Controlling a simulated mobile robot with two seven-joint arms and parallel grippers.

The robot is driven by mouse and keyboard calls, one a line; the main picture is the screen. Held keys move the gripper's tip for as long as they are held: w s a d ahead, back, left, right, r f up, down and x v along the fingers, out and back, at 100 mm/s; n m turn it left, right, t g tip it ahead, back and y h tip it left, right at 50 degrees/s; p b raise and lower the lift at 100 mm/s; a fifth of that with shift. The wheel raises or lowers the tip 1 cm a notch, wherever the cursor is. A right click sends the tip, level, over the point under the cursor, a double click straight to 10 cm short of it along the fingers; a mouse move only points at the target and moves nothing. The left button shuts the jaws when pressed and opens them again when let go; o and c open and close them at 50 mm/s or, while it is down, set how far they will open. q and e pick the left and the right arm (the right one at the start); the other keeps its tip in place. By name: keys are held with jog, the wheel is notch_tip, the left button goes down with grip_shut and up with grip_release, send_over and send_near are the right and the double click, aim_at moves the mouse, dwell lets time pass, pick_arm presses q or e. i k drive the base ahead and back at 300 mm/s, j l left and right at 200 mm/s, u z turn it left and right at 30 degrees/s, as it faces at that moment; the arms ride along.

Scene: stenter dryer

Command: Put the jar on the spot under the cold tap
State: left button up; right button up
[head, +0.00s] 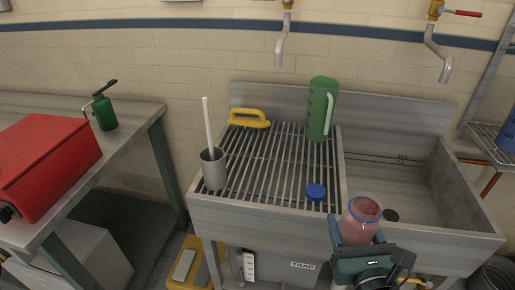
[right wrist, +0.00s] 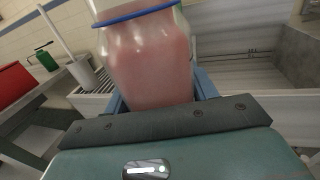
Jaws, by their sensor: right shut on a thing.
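The jar (head: 361,220) is clear with pink contents and a blue ring at its open-looking mouth. My right gripper (head: 357,241) is shut on it and holds it roughly upright above the sink's front edge, near the grid's right end. In the right wrist view the jar (right wrist: 148,65) stands between the blue fingers, slightly tilted. One tap (head: 282,40) hangs over the slatted grid; its handle is out of frame. The other tap (head: 438,50), with a red lever, hangs over the basin. No marked spot is clearly visible below the taps. My left gripper is out of view.
On the slatted grid (head: 262,165) are a green jug (head: 321,108), a yellow-handled brush (head: 249,118), a grey cup (head: 214,170) with a white rod, and a blue lid (head: 315,192). The basin (head: 400,185) is at right. The grid's middle is clear.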

aim_at(275, 153)
jog(key=i+j, duration=0.1)
jog(key=j, duration=0.2)
jog(key=i+j, duration=0.15)
jog(key=j, duration=0.15)
jog(key=i+j, duration=0.1)
jog(key=j, duration=0.25)
jog(key=i+j, duration=0.15)
jog(key=i, duration=0.5)
